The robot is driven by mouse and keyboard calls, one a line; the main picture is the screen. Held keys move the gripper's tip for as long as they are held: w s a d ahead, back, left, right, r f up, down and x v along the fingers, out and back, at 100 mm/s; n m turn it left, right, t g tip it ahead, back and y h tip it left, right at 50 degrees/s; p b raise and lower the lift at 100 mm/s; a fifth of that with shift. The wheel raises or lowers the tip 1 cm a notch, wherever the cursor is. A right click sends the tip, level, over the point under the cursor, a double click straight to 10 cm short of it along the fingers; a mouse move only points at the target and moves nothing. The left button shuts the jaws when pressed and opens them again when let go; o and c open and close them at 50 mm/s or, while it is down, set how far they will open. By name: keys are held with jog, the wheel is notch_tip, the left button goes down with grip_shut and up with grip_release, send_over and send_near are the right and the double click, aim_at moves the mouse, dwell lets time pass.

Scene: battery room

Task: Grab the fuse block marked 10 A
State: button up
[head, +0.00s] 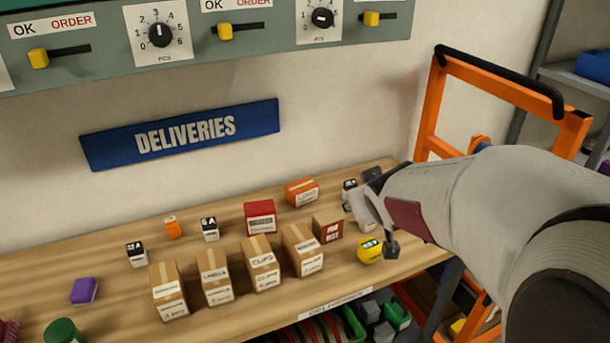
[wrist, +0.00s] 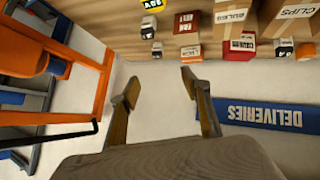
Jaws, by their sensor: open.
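Small white fuse blocks with black tops stand on the wooden bench. In the head view one fuse block (head: 137,254) is at the left; its marking is too small to read surely. A second fuse block (head: 210,229) appears marked 6 A. A third fuse block (head: 349,188) stands at the right, partly hidden by my gripper (head: 378,212), its marking unreadable. I cannot tell which is marked 10 A. In the wrist view my gripper (wrist: 159,80) is open and empty, with two small blocks (wrist: 157,50) (wrist: 148,27) beyond the fingertips, apart from them.
Several cardboard boxes (head: 214,278) stand along the bench front. An orange frame (head: 430,112) rises at the right.

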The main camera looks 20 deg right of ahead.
jog(key=w+d+f+n+t+y, duration=0.1)
jog(key=w+d+f+t, duration=0.1)
jog(key=w+d+f, duration=0.5)
jog(key=d+f+y, duration=0.1)
jog(key=f, duration=0.2)
jog(key=d+f+t+y, duration=0.1)
jog(key=d+f, duration=0.1)
jog(key=f, duration=0.1)
jog(key=d+f+t+y, duration=0.1)
jog(key=d+f, duration=0.1)
jog(key=f, duration=0.1)
jog(key=shift+s+d+f+n, duration=0.1)
jog(key=shift+s+f+n, duration=0.05)
jog(key=shift+s+n, duration=0.15)
jog(key=shift+s+f+t+y, duration=0.2)
jog(key=shift+f+t+y, duration=0.1)
jog(key=shift+f+y, duration=0.3)
jog(key=shift+x, duration=1.25)
jog(key=shift+w, duration=0.1)
jog(key=shift+r+x, duration=0.15)
jog(key=shift+x, duration=1.1)
jog(key=shift+r+x, duration=0.1)
jog(key=shift+x, duration=1.2)
